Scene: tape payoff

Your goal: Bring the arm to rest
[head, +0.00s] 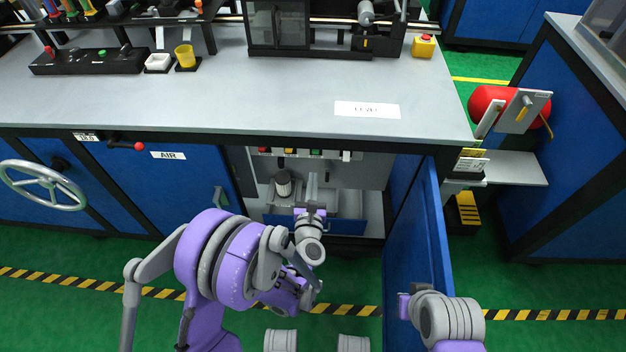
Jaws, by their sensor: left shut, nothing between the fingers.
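My left arm is purple and grey and reaches in from the bottom left. Its gripper (312,184) is shut and empty, in front of the open cabinet (347,170) under the bench. Its tips overlap the cabinet's inside in this view, and I cannot tell whether they touch anything. My right arm shows at the bottom right, beside the open blue door (426,255). Its gripper (404,305) shows only in part, and its fingers cannot be made out.
The grey bench top (230,95) is above the cabinet. A small ribbed cylinder (283,184) stands inside it. A handwheel (42,185) juts out at the left. A red tank (490,104) is at the right. Green floor with striped tape is open in front.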

